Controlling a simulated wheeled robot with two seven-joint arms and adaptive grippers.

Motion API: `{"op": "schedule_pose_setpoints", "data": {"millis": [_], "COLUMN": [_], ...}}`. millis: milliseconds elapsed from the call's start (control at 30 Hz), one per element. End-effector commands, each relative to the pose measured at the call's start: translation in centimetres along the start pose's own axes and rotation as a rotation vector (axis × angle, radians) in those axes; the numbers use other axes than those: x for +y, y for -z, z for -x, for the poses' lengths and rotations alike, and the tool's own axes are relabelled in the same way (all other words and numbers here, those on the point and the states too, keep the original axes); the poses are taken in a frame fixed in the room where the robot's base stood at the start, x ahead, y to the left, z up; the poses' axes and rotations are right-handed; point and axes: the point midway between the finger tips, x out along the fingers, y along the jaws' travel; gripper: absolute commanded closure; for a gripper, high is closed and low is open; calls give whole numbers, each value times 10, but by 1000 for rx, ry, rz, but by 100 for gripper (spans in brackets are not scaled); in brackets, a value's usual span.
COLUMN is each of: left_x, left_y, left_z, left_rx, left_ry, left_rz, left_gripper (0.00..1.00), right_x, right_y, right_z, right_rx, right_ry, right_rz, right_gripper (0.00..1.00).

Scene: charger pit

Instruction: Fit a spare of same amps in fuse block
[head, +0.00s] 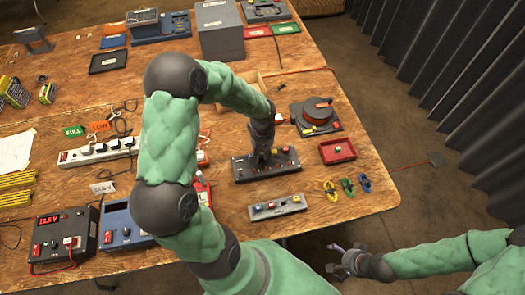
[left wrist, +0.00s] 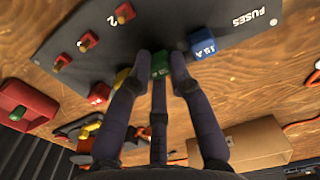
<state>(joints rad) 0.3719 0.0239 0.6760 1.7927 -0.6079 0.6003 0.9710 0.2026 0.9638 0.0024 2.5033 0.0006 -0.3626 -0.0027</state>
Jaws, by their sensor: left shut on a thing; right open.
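The dark fuse block (head: 266,172), marked FUSES, lies on the wooden table; it also fills the top of the left wrist view (left wrist: 160,28). It carries red fuses (left wrist: 124,13), a yellow one (left wrist: 122,76) and a blue one marked 15 A (left wrist: 203,45). My left gripper (head: 264,160) points down at the block, its fingers shut on a green fuse (left wrist: 160,66). I cannot tell whether this fuse is seated. A grey strip (head: 262,212) with several small coloured pieces lies in front of the block. My right gripper (head: 345,262) is open and empty, off the table's front edge.
A red tray (head: 338,151) and yellow, green and blue small items (head: 348,186) lie right of the block. A power strip (head: 97,150) and meters (head: 64,235) are at left. Grey curtain hangs at right.

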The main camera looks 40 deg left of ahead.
Motion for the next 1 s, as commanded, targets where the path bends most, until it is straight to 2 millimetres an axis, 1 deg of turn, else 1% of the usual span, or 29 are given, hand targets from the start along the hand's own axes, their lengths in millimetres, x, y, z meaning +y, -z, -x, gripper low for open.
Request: {"op": "schedule_pose_setpoints", "data": {"millis": [233, 267, 300, 333, 567, 600, 633, 667, 1000], "left_x": [0, 0, 0, 0, 0, 0, 0, 0, 0], "left_y": [0, 0, 0, 0, 0, 0, 0, 0, 0], "left_z": [0, 0, 0, 0, 0, 0, 0, 0, 0], "left_rx": [1, 1, 1, 1, 0, 0, 0, 0, -1], "left_ry": [-1, -1, -1, -1, 0, 0, 0, 0, 1], "left_rz": [0, 0, 0, 0, 0, 0, 0, 0, 0], "left_gripper": [96, 71, 60, 52, 52, 50, 42, 37, 37], "right_x": [0, 0, 0, 0, 0, 0, 0, 0, 0], "right_y": [0, 0, 0, 0, 0, 0, 0, 0, 0], "right_z": [0, 0, 0, 0, 0, 0, 0, 0, 0], "right_rx": [0, 0, 0, 0, 0, 0, 0, 0, 0], "right_ry": [0, 0, 0, 0, 0, 0, 0, 0, 0], "right_rz": [0, 0, 0, 0, 0, 0, 0, 0, 0], "right_gripper": [0, 0, 0, 0, 0, 0, 0, 0, 0]}}
